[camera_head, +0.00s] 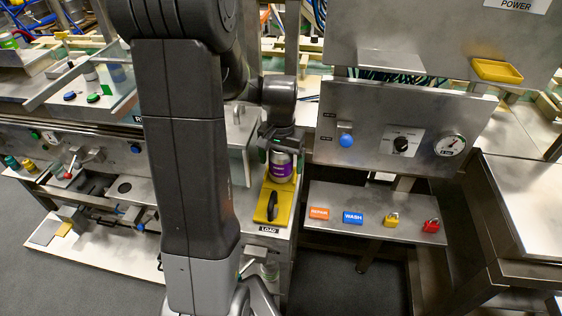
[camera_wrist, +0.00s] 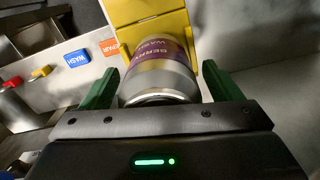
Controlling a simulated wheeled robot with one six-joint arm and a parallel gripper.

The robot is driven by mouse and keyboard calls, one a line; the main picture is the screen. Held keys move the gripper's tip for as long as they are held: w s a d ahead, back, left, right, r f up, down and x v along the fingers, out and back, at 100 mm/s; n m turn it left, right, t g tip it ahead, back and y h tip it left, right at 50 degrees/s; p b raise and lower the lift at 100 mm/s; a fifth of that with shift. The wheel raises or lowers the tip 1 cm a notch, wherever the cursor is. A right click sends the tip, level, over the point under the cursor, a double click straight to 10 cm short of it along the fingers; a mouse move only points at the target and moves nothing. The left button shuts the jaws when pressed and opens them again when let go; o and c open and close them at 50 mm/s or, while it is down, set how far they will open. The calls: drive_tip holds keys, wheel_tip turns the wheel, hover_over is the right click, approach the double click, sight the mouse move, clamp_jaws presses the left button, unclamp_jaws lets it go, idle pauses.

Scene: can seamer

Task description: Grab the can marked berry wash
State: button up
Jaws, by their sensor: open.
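The can (camera_head: 281,166) has a purple label and silver ends, and stands on the yellow holder (camera_head: 258,215) above the LOAD label. In the wrist view the can (camera_wrist: 158,78) shows label lettering that reads in part as berry and wash, turned upside down. My gripper (camera_wrist: 155,88) is open, with one green finger on each side of the can's near end. Gaps show between the fingers and the can, so it is not clasped. In the head view my gripper (camera_head: 281,140) is at the top of the can and hides part of it.
A metal panel with a blue button (camera_head: 346,140), a knob and a gauge (camera_head: 450,145) stands above that shelf.

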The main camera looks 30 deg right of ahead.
drive_tip(key=shift+f, duration=0.15)
drive_tip(key=c, duration=1.3)
